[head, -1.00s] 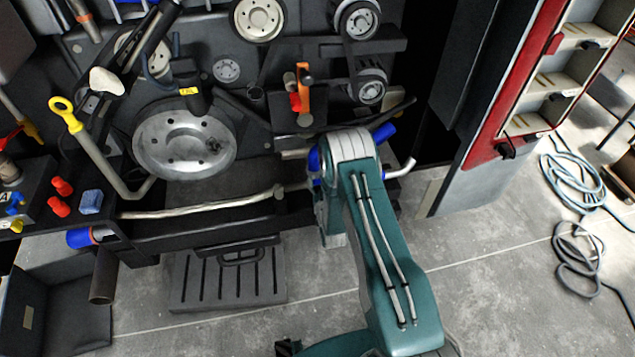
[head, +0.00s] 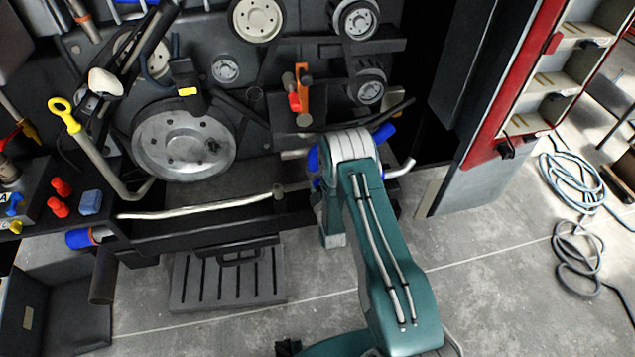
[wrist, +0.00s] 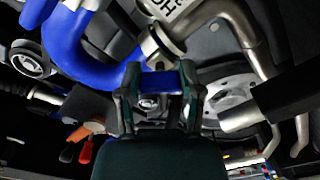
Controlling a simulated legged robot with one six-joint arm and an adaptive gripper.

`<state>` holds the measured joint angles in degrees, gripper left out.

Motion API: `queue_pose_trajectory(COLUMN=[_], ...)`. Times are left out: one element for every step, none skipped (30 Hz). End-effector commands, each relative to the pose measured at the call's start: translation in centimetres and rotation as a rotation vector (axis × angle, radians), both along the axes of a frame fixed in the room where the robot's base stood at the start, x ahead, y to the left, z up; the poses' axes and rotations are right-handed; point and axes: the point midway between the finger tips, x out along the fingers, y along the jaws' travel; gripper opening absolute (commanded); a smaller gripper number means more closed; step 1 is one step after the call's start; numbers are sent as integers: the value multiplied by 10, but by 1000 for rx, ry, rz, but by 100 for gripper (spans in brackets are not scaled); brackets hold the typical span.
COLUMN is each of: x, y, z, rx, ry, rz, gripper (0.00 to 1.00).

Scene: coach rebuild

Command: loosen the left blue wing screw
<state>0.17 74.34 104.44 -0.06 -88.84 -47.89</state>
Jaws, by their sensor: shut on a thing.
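In the wrist view my gripper (wrist: 161,96) has its two dark green fingers on either side of a flat blue piece (wrist: 161,83), which looks like the blue wing screw. The gripper is shut on it. The screw's shank and its seat are hidden, so I cannot tell how far it is turned. In the head view my arm reaches to the front of the engine, and its wrist hides the gripper and the screw.
A thick blue hose (wrist: 72,48) curves close by on the left in the wrist view, with metal pipes (wrist: 243,35) on the right. In the head view a large pulley (head: 184,139) is left of my arm. Hoses (head: 570,172) lie on the floor at the right.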

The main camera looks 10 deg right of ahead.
Motion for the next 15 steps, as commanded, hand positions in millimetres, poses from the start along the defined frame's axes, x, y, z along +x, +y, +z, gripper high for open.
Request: queue_pose_trajectory(x=[-1, -1, -1, -1, -1, -1, -1, -1, -2, -2, -2, -2, -2, -2, -2], y=[2, 2, 2, 2, 2, 2, 2, 2, 2, 2, 2, 2, 2, 2, 2], z=[-3, -3, -3, -3, -3, -3, -3, -3, -3, -3, -3, -3, -4, -4, -4], rx=[-45, -73, -111, -140, -168, -205, -234, -262, -298, -325, -351, -385, -409, -432, -463], ry=[10, 10, 9, 9, 10, 10, 10, 9, 9, 10, 10, 10, 10, 10, 10], rz=[4, 4, 5, 5, 6, 6, 6, 6, 6, 7, 7, 8, 8, 8, 8], gripper=[0, 0, 0, 0, 0, 0, 0, 0, 0, 0, 0, 0, 0, 0, 0])
